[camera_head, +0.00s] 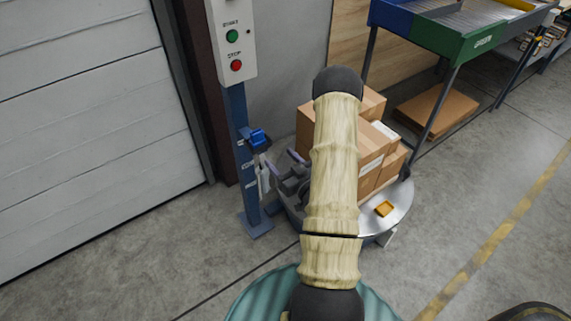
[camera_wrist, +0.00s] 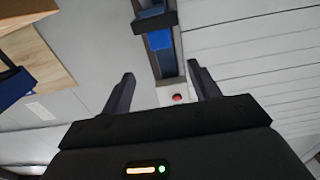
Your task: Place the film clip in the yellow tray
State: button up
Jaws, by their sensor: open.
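A small blue piece (camera_head: 258,137), which looks like the film clip, is at the blue post, with a pale strip hanging below it. In the wrist view a bright blue patch (camera_wrist: 160,40) beside a dark bracket on the post seems to be the same piece. My gripper (camera_head: 280,163) is close to the post, just right of and below the blue piece. Its two fingers (camera_wrist: 160,71) are spread, with nothing held between them. The small yellow tray (camera_head: 385,208) lies on the round grey table, right of my arm, and looks empty.
Cardboard boxes (camera_head: 370,155) stand on the round table (camera_head: 399,200) behind my arm, which hides part of them. The post carries a start/stop box (camera_head: 232,40). A rack with blue and green bins (camera_head: 435,40) stands at upper right.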

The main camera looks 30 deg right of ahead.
jog(key=shift+s, duration=0.6)
jog(key=shift+w, duration=0.1)
jog(key=w+a+r+n+g, duration=0.2)
jog(key=w+a+g, duration=0.2)
jog(key=a+g, duration=0.25)
jog(key=s+a+r+m+g, duration=0.1)
jog(key=s+a+r+g, duration=0.2)
jog(key=s, duration=0.4)
jog(key=s+a+r+m+g, duration=0.1)
jog(key=s+a+r+g, duration=0.3)
jog(key=s+a+g, duration=0.2)
jog(key=s+a, duration=0.2)
jog(key=shift+a+r+h, duration=0.25)
jog(key=shift+a+h, duration=0.05)
jog(key=shift+o, duration=0.5)
